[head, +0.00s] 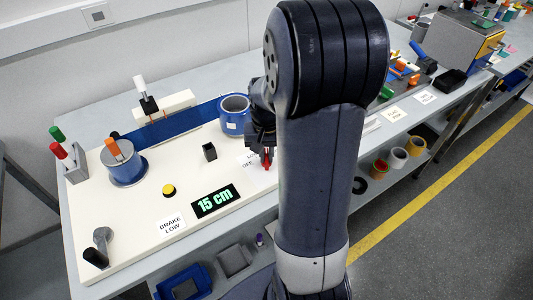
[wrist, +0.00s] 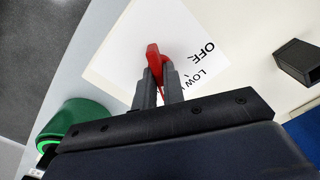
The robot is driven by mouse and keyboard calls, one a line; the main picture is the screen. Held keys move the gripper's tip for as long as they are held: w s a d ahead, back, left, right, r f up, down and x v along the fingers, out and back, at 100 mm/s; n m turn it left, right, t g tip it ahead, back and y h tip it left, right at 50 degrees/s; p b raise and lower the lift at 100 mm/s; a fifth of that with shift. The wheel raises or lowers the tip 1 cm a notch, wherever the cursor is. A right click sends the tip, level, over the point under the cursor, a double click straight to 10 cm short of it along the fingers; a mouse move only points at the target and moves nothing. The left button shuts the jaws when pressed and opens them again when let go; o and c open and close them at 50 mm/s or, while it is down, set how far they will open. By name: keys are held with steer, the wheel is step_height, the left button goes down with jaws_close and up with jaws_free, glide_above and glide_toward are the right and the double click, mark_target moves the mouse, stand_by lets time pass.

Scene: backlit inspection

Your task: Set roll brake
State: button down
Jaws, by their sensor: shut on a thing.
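A red lever (wrist: 153,52) stands on a white label plate (wrist: 120,45) whose printed words OFF and LOW show in the wrist view. My gripper (wrist: 158,88) is shut on this lever, its two dark fingers on either side of it, and the red end sticks out past the fingertips. In the head view my gripper (head: 266,150) is at the panel's right part, and the red lever (head: 267,164) shows just below it. My arm hides part of the label plate there. A card (head: 171,224) reads BRAKE LOW.
The cream panel (head: 140,205) also carries a yellow button (head: 169,190), a grey crank (head: 102,240), a blue roll (head: 124,165) at left and a blue cup-like roll (head: 235,115) near my wrist. A small black block (head: 209,152) stands close left of my gripper. A green round part (wrist: 75,125) is near my gripper.

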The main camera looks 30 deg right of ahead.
mark_target(266, 155)
steer(key=m, duration=0.5)
steer(key=shift+m, duration=0.4)
stand_by(0.4)
steer(key=c, duration=1.5)
jaws_free()
step_height(266, 155, up, 11)
steer(key=shift+f, duration=0.15)
step_height(266, 155, down, 11)
steer(key=shift+r, duration=0.1)
